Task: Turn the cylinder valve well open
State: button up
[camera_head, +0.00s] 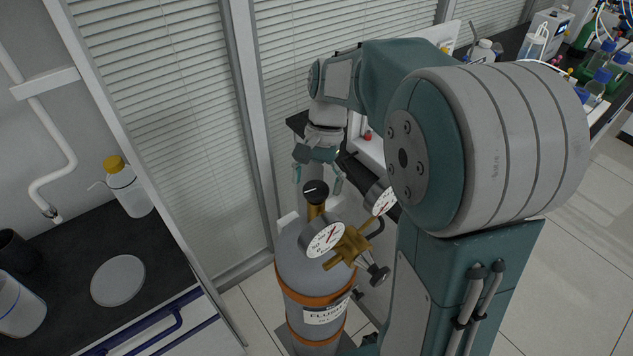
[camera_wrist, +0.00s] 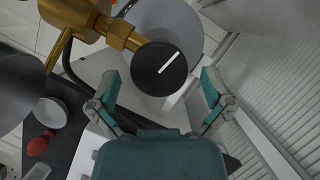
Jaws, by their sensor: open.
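The cylinder valve is a round black knob (camera_head: 315,191) with a white line on top, on a brass stem above the grey gas cylinder (camera_head: 300,268). In the wrist view the knob (camera_wrist: 159,68) lies ahead of and between the spread fingers, with its white line slanting up to the right. My gripper (camera_head: 318,181) is open and empty, pointing down over the knob. In the wrist view both fingers of my gripper (camera_wrist: 162,97) are apart from the knob's sides. The exact height gap is hard to tell.
A brass regulator (camera_head: 350,247) with a front gauge (camera_head: 323,238) and a second gauge (camera_head: 380,197) sits beside the knob. A window frame and blinds (camera_head: 160,110) stand behind. A dark bench (camera_head: 75,275) with a bottle (camera_head: 128,188) is at left.

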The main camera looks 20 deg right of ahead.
jog(key=c, duration=1.1)
jog(key=shift+n, duration=0.4)
jog(key=shift+a+f+n+g+h, duration=0.1)
jog(key=shift+n+g+h, duration=0.35)
jog(key=shift+n, duration=0.9)
jog(key=shift+n+g+h, duration=0.15)
jog(key=shift+n+h, duration=0.5)
jog(key=shift+n, duration=0.7)
jog(key=o, duration=1.1)
